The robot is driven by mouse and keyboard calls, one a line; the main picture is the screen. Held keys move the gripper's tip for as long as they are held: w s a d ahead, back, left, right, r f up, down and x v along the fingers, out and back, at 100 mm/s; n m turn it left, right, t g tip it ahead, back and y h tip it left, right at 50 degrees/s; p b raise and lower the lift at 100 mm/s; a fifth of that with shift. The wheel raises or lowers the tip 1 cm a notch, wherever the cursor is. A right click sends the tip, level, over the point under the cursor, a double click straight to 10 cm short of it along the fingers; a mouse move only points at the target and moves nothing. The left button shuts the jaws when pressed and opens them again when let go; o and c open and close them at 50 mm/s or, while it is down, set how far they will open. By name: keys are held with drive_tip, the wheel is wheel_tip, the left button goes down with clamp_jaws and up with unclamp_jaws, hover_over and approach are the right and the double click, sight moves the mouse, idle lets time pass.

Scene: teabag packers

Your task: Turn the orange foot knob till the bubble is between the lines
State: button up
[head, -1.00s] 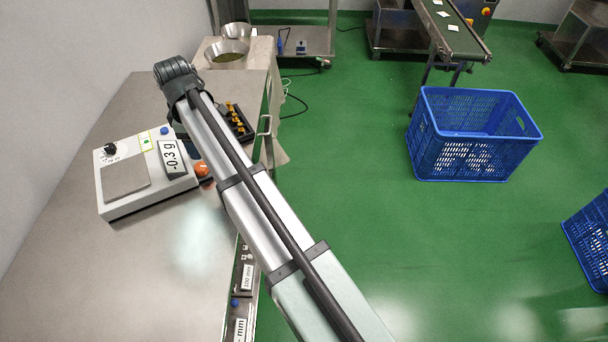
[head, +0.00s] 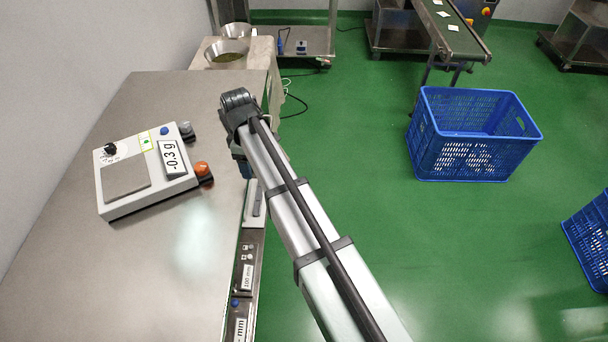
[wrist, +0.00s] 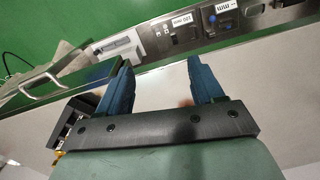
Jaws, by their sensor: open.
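The white scale (head: 119,203) stands on the steel table, its display reading -0.3 g. The orange foot knob (head: 202,168) sits on a dark foot at the scale's right side. A small green-yellow level window (head: 145,141) is on the scale's top; the bubble against its lines is too small to tell. My gripper (head: 245,168) is right of the orange knob, apart from it, at the table's right edge, mostly hidden by my arm. In the wrist view my gripper (wrist: 160,65) has its two blue fingers apart with nothing between them.
A grey foot knob (head: 186,130) is at the scale's back right corner. Instruments with mm labels (head: 247,278) line the table's right side. A dark holder (wrist: 75,120) is beside the left finger in the wrist view. The table front is clear.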

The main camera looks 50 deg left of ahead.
sight(201, 166)
drive_tip(key=w+d+f+m+h, duration=0.1)
drive_tip(key=w+d+f+m, duration=0.1)
drive_tip(key=w+d+f, duration=0.6)
drive_tip(key=shift+w+d+f+g, duration=0.25)
drive_tip(key=shift+w+d, duration=0.45)
drive_tip(key=shift+w, duration=1.45)
drive_tip(key=shift+c, duration=1.4)
drive_tip(key=s+a+r+n, duration=0.2)
drive_tip(key=s+a+r, duration=0.1)
drive_tip(key=s+a, duration=0.1)
drive_tip(key=s+a+r+n+t, duration=0.1)
drive_tip(key=s+a+r+n, duration=0.1)
drive_tip(key=s+a+r, duration=0.1)
drive_tip(key=s+a+r+n+t, duration=0.1)
drive_tip(key=s+a+r, duration=0.3)
drive_tip(key=s, duration=0.1)
drive_tip(key=shift+s+a+r+n+t, duration=0.15)
drive_tip(key=shift+s+a+n+t, duration=0.15)
drive_tip(key=shift+n, duration=0.1)
drive_tip(key=s+a+r+n+t+y, duration=0.1)
drive_tip(key=s+a+r+n, duration=0.2)
drive_tip(key=s+r, duration=0.4)
drive_tip(key=s+a+r+n+t, duration=0.25)
drive_tip(key=s+a+r, duration=0.2)
drive_tip(key=s, duration=0.45)
drive_tip(key=shift+g, duration=0.4)
drive_tip(key=x, duration=1.3)
drive_tip(key=shift+s+d+f, duration=0.15)
drive_tip(key=shift+d, duration=0.15)
drive_tip(key=shift+c, duration=0.2)
